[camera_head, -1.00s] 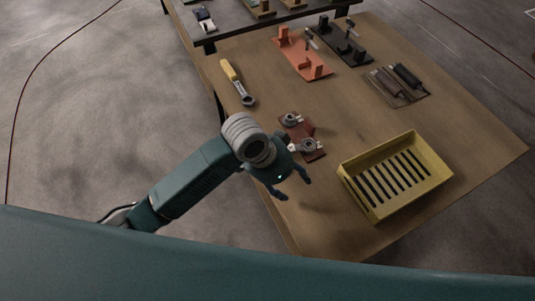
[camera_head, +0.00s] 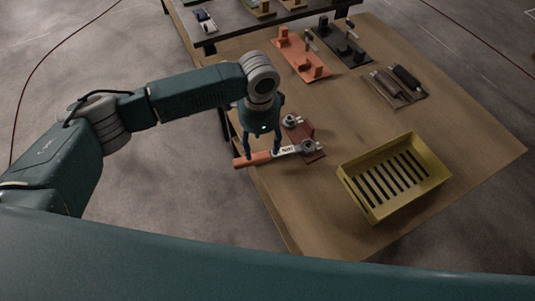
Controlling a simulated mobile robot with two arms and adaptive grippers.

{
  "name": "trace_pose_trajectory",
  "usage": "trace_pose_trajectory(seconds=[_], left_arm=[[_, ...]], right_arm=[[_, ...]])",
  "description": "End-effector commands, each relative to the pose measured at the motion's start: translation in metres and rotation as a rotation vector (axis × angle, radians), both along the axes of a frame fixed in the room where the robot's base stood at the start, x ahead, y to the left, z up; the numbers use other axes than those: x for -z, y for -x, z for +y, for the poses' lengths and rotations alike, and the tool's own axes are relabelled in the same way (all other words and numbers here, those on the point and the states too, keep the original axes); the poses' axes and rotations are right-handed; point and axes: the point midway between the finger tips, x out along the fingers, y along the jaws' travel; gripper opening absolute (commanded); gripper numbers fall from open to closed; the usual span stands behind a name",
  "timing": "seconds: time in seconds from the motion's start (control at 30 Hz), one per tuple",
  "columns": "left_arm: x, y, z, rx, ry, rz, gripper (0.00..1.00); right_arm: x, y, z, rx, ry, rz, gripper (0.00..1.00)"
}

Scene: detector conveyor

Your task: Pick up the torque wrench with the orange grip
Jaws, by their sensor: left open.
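The torque wrench with the orange grip (camera_head: 252,159) lies near the left edge of the brown table, its grip pointing left. Its pale labelled shaft (camera_head: 287,151) runs right to a grey ring head at a dark red holder (camera_head: 303,133). My left gripper (camera_head: 262,152) is open and points down over the wrench. One fingertip is by the orange grip, the other by the shaft near the label. I cannot tell whether they touch it. My right gripper is not in view.
A yellow slotted crate (camera_head: 355,194) stands to the right. Behind are an orange fixture (camera_head: 289,60), a black fixture (camera_head: 356,58) and a brown tray with dark tools (camera_head: 396,95). A grey raised surface (camera_head: 233,27) is at the back. Bare table lies between holder and crate.

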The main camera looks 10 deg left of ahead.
Motion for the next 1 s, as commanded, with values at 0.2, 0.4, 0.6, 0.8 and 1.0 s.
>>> trace_pose_trajectory(seconds=[0.2,0.4,0.6,0.8,1.0], left_arm=[[0.016,0.001,-0.001,0.001,0.0,0.002,0.57],[0.046,0.004,-0.005,0.001,-0.002,0.002,0.57],[0.062,0.003,-0.005,0.002,0.001,0.0,0.57],[0.062,0.003,-0.005,0.002,0.001,-0.001,0.55],[0.062,0.003,-0.005,0.001,0.001,-0.002,0.15]], right_arm=[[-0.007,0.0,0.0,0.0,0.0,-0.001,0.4],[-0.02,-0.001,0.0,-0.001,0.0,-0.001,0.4],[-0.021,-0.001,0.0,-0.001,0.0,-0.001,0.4],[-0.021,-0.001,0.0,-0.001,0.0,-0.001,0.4],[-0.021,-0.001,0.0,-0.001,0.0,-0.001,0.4]])
